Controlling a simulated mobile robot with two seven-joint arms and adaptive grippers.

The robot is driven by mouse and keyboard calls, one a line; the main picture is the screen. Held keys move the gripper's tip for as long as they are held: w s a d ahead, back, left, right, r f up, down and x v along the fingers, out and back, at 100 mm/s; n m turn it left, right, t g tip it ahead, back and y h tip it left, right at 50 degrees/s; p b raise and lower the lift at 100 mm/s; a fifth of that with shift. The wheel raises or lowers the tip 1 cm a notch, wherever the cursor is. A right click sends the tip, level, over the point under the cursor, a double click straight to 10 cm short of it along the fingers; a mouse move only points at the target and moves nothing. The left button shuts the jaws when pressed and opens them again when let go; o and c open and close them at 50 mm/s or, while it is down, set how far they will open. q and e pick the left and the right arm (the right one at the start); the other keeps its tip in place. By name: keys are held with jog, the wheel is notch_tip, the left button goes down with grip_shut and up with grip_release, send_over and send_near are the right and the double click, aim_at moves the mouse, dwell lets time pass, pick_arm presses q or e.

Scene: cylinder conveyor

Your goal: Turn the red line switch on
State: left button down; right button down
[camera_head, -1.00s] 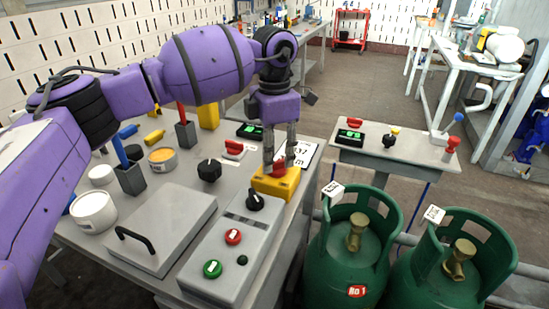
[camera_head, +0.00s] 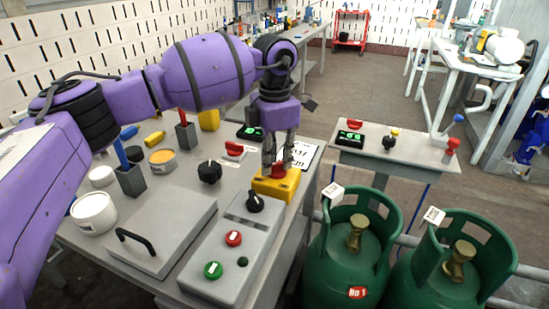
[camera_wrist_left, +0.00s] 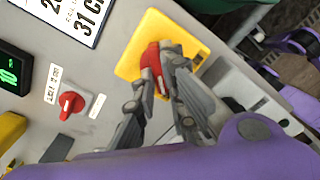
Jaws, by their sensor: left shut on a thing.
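A yellow box (camera_head: 268,188) with a red switch handle (camera_head: 278,171) on top sits on the grey bench near its right edge. My left gripper (camera_head: 279,167) points down over it, with its fingers around the handle. In the left wrist view the gripper (camera_wrist_left: 162,66) is shut on the red handle (camera_wrist_left: 151,65), one finger on each side. The yellow box (camera_wrist_left: 135,62) is partly hidden by the fingers. A second red knob (camera_head: 233,149) on a pale plate stands apart on the bench; it also shows in the left wrist view (camera_wrist_left: 70,103). My right gripper is not in view.
A grey control box (camera_head: 215,275) with a black knob, red and green buttons lies in front of the yellow box. A black dial (camera_head: 210,172) and a green-lit display (camera_head: 250,131) are nearby. Green gas cylinders (camera_head: 340,262) stand beyond the bench's right edge.

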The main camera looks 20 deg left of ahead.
pick_arm(q)
jog(key=n+p, duration=0.4)
jog(key=p, duration=0.1)
jog(key=shift+d+r, duration=0.1)
jog(key=shift+r, duration=0.25)
jog(key=n+p, duration=0.3)
jog(key=p, duration=0.1)
jog(key=shift+d+n, duration=0.1)
jog(key=shift+n, duration=0.2)
jog(key=n+p, duration=0.5)
jog(key=shift+d+r, duration=0.1)
jog(key=shift+r, duration=0.05)
jog(key=n+p, duration=0.3)
jog(key=n, duration=0.1)
jog(key=shift+w+d, duration=0.1)
jog(key=shift+f+n+p, duration=0.25)
jog(key=shift+n+p, duration=0.15)
jog(key=shift+n, duration=0.3)
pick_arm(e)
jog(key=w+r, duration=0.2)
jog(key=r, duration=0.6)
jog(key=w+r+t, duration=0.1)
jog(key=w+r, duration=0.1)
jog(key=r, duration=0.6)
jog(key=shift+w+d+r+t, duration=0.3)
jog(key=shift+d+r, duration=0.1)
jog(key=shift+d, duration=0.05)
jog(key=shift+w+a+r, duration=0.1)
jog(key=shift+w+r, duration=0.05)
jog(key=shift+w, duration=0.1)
